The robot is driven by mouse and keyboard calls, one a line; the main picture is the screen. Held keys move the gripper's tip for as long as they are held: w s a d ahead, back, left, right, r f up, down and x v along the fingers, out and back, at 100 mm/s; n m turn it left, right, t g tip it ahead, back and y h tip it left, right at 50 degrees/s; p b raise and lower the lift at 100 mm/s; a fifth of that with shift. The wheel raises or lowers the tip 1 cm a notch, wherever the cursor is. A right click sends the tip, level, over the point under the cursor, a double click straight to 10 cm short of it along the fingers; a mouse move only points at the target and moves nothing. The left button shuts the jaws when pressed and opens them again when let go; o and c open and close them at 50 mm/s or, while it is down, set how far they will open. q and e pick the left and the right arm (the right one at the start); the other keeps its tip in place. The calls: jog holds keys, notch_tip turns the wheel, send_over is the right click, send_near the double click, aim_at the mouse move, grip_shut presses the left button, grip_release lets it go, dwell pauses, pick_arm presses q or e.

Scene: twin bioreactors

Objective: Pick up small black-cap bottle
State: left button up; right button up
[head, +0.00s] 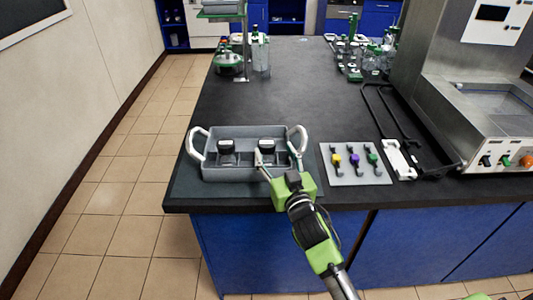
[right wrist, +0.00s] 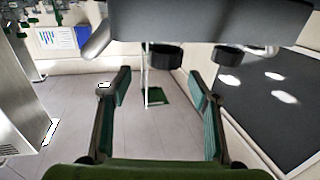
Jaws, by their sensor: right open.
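Two small black-cap bottles stand in the grey tray (head: 235,174) near the front edge of the bench: the left bottle (head: 226,146) and the right bottle (head: 266,146). Mostly their caps show; their bodies are largely hidden. My right gripper (head: 277,158) is open and empty at the tray's right front side, with its left finger close to the right bottle. I cannot tell whether it touches. In the right wrist view, two black caps (right wrist: 165,56) (right wrist: 228,54) show near the open fingers (right wrist: 159,75), with nothing held between them. My left gripper is out of view.
White curved handles (head: 196,144) (head: 299,140) rise at the tray's ends. Right of it lies a grey panel (head: 345,177) with coloured knobs, then a steel machine (head: 480,110). Glassware (head: 229,62) stands farther back. The middle of the black bench (head: 290,95) is clear.

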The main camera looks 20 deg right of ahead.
aim_at(269, 148)
jog(key=shift+w+a+f+p, duration=0.15)
jog(key=shift+w+p, duration=0.1)
jog(key=shift+w, duration=1.3)
jog(key=shift+w+a+f+p, duration=0.15)
jog(key=shift+w+p, duration=0.1)
jog(key=shift+w, duration=1.25)
jog(key=shift+c, duration=0.5)
jog(key=shift+r, duration=0.1)
jog(key=c, duration=1.2)
